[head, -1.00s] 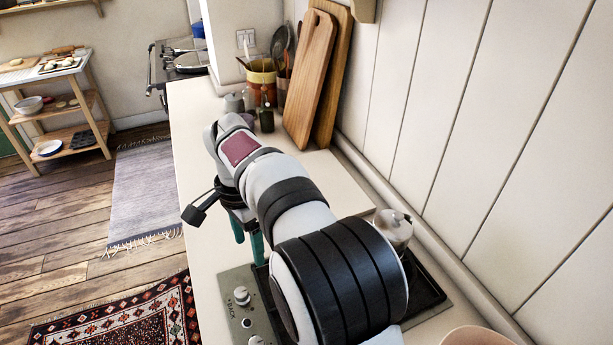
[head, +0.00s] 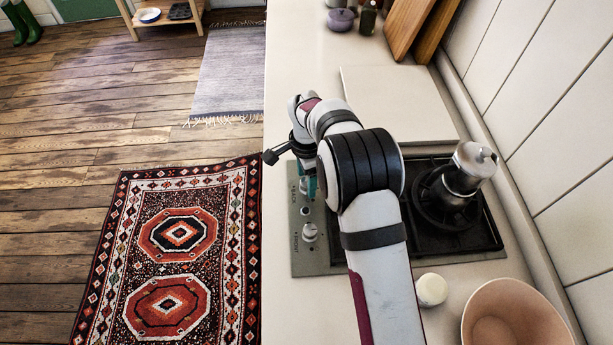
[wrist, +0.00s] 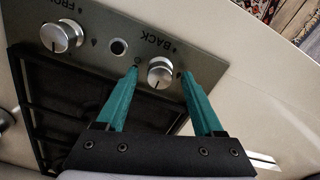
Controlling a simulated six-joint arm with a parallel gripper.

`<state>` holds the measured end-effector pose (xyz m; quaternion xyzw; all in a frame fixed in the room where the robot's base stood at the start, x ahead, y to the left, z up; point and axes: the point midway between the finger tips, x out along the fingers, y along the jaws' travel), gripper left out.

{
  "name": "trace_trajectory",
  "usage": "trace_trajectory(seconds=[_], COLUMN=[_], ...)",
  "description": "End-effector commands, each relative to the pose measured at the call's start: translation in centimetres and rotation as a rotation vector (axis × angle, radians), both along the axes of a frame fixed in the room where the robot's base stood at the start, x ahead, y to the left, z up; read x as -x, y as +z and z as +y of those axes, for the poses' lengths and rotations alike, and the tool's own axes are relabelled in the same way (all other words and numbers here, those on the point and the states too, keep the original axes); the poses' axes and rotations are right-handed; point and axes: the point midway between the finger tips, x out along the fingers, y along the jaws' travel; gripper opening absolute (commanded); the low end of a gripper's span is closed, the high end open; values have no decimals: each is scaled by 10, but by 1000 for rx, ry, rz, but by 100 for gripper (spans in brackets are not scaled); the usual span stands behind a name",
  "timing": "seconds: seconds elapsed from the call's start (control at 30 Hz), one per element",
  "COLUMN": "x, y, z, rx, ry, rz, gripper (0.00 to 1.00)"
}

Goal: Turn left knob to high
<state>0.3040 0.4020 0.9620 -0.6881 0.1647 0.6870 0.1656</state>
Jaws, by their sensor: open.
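The stove's control panel (head: 305,255) carries two silver knobs. The knob marked BACK (wrist: 160,72) and the knob marked FRONT (wrist: 60,37) both show in the wrist view. The front knob also shows in the head view (head: 309,232). My gripper (wrist: 160,73) is open, with its two teal fingers pointing at the panel. In the wrist view the back knob appears between the fingertips, one on each side. I cannot tell whether they touch it or how far above the panel they are. In the head view my arm partly hides the back knob.
A small round button (wrist: 119,47) sits between the knobs. A moka pot (head: 468,172) stands on the black hob (head: 470,238), right of my arm. A white lidded jar (head: 431,289) and a pinkish bowl (head: 515,320) stand nearby. A pale board (head: 400,100) lies behind the hob.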

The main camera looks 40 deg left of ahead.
Motion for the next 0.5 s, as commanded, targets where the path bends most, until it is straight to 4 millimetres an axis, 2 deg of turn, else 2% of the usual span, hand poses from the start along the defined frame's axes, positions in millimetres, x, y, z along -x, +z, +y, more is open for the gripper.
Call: trace_trajectory(seconds=[0.17, 0.5], x=[0, 0], y=[0, 0], z=[0, 0], rx=[0, 0], ry=[0, 0], rz=[0, 0], gripper=[67, 6])
